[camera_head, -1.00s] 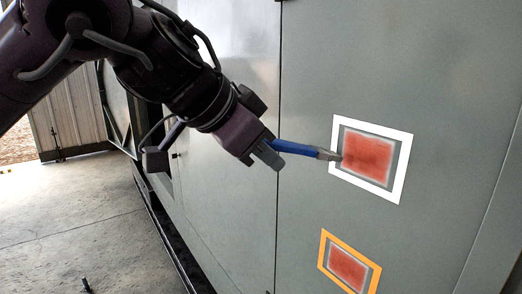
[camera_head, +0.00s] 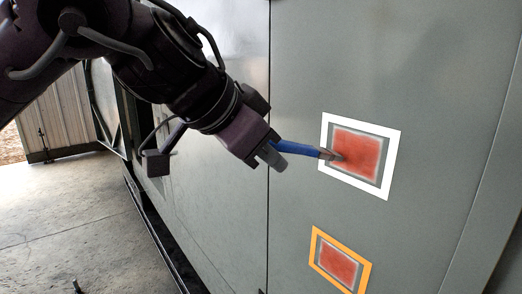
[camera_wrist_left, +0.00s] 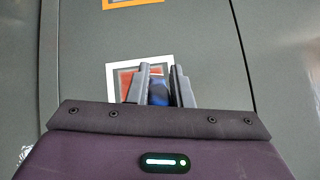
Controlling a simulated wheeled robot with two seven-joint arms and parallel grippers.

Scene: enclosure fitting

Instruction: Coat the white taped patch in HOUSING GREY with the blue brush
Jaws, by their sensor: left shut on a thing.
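The white taped patch (camera_head: 358,155) is on the grey enclosure wall, a white frame around a red area with a grey margin. It also shows in the left wrist view (camera_wrist_left: 170,61), partly hidden by the fingers. My left gripper (camera_head: 271,155) is shut on the blue brush (camera_head: 304,149), left of the patch. The brush's tip overlaps the left part of the red area; I cannot tell whether it touches. In the left wrist view the blue handle (camera_wrist_left: 158,92) lies between the fingers. My right gripper is not in view.
An orange taped patch (camera_head: 368,265) with a red middle is on the wall below the white one. A vertical panel seam (camera_head: 269,215) runs left of both patches. Concrete floor (camera_head: 70,225) lies open at the left.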

